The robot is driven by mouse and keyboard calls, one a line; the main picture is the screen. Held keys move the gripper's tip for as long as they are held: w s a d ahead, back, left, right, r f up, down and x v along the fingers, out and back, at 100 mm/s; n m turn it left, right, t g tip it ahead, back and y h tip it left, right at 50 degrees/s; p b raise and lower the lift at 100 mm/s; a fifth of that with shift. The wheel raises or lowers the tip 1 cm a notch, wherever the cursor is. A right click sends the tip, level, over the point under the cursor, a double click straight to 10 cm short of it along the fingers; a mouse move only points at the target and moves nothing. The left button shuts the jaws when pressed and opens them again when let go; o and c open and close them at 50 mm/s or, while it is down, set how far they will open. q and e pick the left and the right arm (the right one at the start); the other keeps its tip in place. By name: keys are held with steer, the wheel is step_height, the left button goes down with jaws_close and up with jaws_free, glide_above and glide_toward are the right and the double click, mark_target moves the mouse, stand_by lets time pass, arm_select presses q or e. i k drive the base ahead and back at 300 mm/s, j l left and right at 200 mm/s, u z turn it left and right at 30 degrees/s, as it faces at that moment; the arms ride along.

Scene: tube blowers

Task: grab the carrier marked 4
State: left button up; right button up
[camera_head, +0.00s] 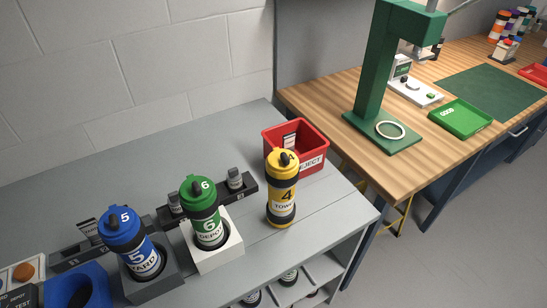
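The carrier marked 4 (283,190) is a yellow cylinder with black bands and a yellow cap. It stands upright on the grey table, in front of the red reject bin, and hides part of that bin. A green carrier marked 6 (207,226) stands upright in a white square holder to its left. A blue carrier marked 5 (130,243) stands upright in a dark grey holder further left. Neither of my grippers shows in this view.
The red reject bin (313,151) stands at the table's right end. A dark rack (205,203) runs behind the carriers. A wooden bench (320,101) at right bears a green stand (372,75) and green tray (461,120).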

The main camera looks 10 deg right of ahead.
mark_target(281, 204)
steer(key=l, duration=0.6)
steer(key=k+l+u, duration=0.15)
steer(key=l, duration=1.1)
steer(key=k+l+u, duration=0.15)
steer(key=l, duration=0.45)
steer(key=i, duration=0.05)
